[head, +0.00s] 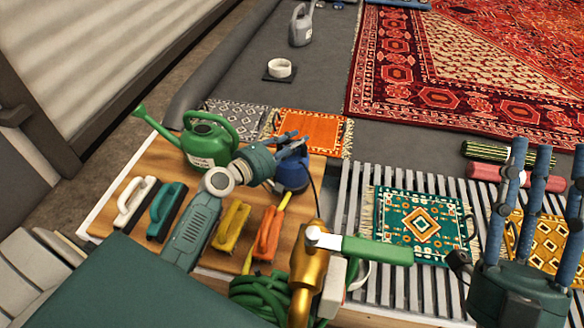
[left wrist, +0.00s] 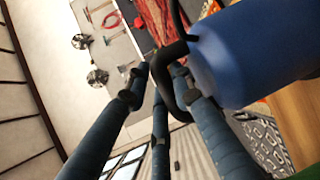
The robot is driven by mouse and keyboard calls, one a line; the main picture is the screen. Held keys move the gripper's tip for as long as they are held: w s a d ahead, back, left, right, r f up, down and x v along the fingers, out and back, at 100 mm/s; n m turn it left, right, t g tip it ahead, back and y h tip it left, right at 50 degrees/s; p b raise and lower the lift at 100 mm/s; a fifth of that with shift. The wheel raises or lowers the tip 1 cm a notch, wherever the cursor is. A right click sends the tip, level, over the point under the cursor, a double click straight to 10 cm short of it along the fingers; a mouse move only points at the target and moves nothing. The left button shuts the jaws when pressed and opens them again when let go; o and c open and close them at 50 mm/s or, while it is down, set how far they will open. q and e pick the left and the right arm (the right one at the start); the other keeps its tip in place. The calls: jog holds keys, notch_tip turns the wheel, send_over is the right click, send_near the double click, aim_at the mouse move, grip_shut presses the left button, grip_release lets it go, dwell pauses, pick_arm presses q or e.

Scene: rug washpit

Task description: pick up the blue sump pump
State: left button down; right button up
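The blue sump pump (head: 292,174) stands at the right part of the wooden board, partly hidden by my left gripper (head: 291,145). In the left wrist view the pump's blue body (left wrist: 255,55) fills the upper right, and its black handle (left wrist: 168,75) curves down among the fingers of my left gripper (left wrist: 160,72). The fingertips are close to the handle; whether they clamp it cannot be made out. My right gripper (head: 537,165) is at the right, above the slatted grating, with its fingers upright, spread and empty.
A green watering can (head: 205,143), white (head: 134,202) and teal (head: 166,210) brushes, yellow (head: 233,226) and orange (head: 268,234) brushes share the board (head: 150,163). A green hose (head: 258,294) and a brass nozzle (head: 306,275) lie in front. A small teal rug (head: 415,225) lies on the grating.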

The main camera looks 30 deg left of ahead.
pick_arm(q)
jog(key=shift+w+r, duration=0.1)
jog(key=shift+r, duration=0.2)
jog(key=shift+a, duration=0.1)
